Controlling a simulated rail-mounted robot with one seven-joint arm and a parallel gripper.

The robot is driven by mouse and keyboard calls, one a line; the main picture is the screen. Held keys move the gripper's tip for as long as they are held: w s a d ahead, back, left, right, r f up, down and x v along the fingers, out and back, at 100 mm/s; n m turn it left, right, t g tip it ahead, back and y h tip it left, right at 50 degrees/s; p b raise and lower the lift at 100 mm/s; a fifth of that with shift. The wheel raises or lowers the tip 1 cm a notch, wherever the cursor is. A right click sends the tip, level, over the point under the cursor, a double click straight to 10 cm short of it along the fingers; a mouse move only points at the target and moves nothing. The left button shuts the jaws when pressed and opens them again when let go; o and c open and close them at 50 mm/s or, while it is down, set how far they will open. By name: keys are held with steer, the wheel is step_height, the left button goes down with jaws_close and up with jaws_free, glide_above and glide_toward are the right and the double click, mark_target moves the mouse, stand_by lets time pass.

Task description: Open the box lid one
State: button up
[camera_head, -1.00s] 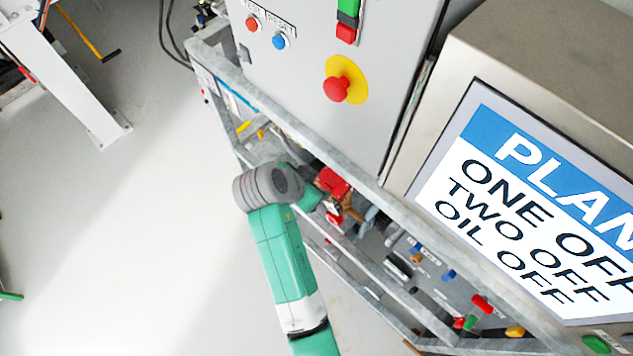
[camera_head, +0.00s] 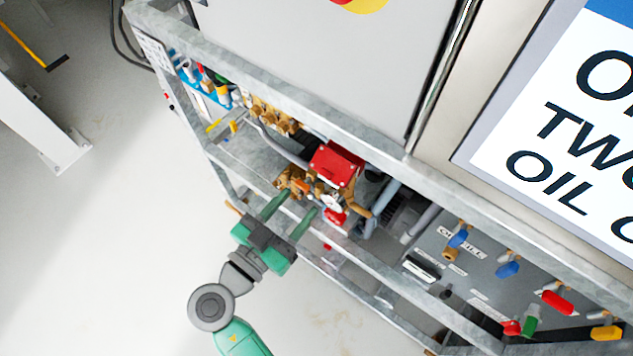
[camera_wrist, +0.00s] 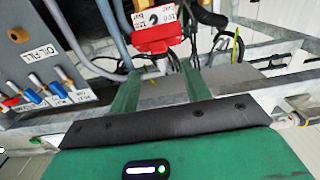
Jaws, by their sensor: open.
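I cannot pick out a lid marked one. A red box-like part (camera_head: 335,163) sits inside the metal frame in the head view. It also shows in the wrist view (camera_wrist: 155,38), above my fingertips, with a white label reading 2. My gripper (camera_head: 297,203) is at the frame's left side, its two green fingers apart and pointing in toward brass fittings (camera_head: 293,182). In the wrist view my gripper (camera_wrist: 158,75) is open, with nothing held between the fingers. The red part appears beyond the fingertips; I cannot tell whether they touch anything.
The metal frame (camera_head: 270,112) has rails close around my gripper. A grey cabinet (camera_head: 300,45) stands above it. A panel with coloured valve handles (camera_head: 508,268) is at the right. A sign screen (camera_head: 590,130) is at upper right.

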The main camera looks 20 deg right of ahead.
mark_target(325, 173)
steer(key=b+x, duration=0.1)
steer(key=x, duration=0.6)
steer(key=shift+w+d, duration=0.15)
steer(key=shift+d, duration=0.2)
steer(key=c, duration=1)
steer(key=shift+r, duration=0.1)
